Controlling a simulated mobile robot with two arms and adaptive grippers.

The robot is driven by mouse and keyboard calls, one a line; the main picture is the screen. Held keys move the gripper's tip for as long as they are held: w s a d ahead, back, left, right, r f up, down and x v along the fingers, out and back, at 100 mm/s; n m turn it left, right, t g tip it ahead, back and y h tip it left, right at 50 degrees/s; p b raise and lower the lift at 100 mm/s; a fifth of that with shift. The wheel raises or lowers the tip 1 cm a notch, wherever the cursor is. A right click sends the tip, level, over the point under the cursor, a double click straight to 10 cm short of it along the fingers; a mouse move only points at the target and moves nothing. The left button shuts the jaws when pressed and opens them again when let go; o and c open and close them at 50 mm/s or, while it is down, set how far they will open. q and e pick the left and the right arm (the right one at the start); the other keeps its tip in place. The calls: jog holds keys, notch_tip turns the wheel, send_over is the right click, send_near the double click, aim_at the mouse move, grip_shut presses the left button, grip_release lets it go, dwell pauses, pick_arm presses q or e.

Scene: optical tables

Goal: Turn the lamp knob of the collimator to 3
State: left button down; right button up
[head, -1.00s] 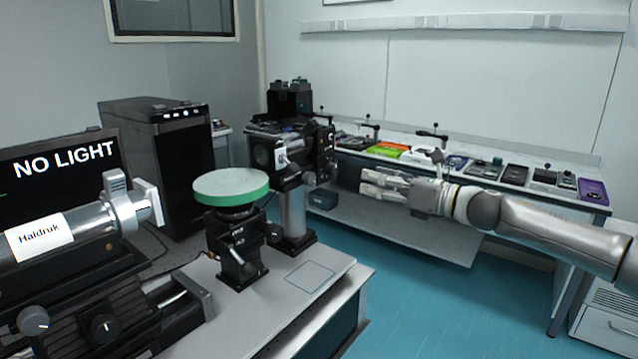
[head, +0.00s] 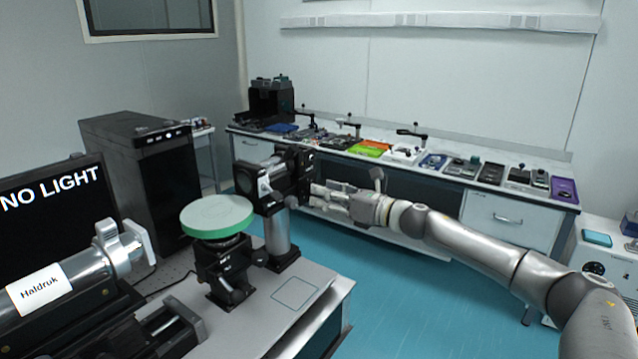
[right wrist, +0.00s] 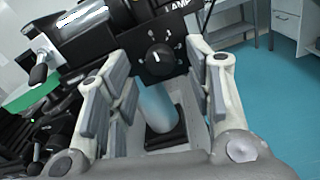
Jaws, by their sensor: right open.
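The black optical unit (head: 272,186) stands on a silver post (head: 279,232) at the table's right end. The right wrist view shows its black panel with a round black knob (right wrist: 159,60), small white marks around it and a partly cut-off label reading "AMP". A light pointer line shows on the knob, but the numbers are too small to read. My right gripper (head: 318,195) is just right of the unit. In the right wrist view its open fingers (right wrist: 160,85) stand either side of the knob's line, apart from it. My left gripper is out of view.
A green-rimmed round platform (head: 217,217) stands left of the post. A back bench (head: 480,195) holds several small devices. Blue floor (head: 400,300) is open at the right.

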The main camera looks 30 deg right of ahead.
jog(key=shift+p+x, duration=0.35)
jog(key=shift+x, duration=0.95)
jog(key=c, duration=1.1)
jog(key=shift+o, duration=0.2)
